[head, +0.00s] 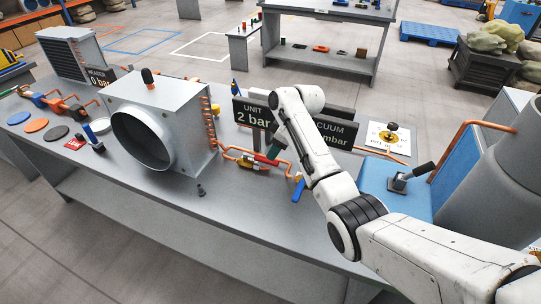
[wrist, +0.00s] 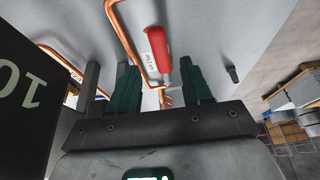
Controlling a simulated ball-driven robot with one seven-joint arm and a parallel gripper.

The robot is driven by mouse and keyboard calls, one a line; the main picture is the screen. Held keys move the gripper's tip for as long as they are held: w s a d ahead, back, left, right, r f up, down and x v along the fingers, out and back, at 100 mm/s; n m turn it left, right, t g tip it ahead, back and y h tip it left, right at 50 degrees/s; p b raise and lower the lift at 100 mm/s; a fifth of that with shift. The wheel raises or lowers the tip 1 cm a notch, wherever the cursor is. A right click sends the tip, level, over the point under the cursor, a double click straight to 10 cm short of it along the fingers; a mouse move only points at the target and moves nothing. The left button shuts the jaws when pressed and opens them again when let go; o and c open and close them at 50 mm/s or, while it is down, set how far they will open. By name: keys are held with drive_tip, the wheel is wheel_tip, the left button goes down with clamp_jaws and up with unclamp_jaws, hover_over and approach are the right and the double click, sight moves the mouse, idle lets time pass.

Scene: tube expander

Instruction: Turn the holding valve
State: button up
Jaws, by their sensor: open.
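A valve with a red handle (wrist: 159,45) and a white tag shows in the wrist view, on copper pipe; the tag's lettering is too small to read surely. I take it for the holding valve. My gripper (wrist: 158,66) is open, with one dark green finger on each side of the handle's line. The handle lies between and beyond the fingertips, with gaps on both sides and no clear contact. In the head view the red handle (head: 273,151) shows beside my gripper (head: 276,147) above the bench, and my arm partly hides the pipework there.
A blue-handled valve (head: 298,188) sits on the bench just right of the red handle. The dark unit pressure sign (head: 251,112) stands behind. A grey box with a round duct (head: 146,138) stands left. The bench's front strip (head: 235,215) is mostly clear.

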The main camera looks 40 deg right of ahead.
sight(261, 159)
drive_tip(key=shift+x, duration=2.55)
clamp_jaws()
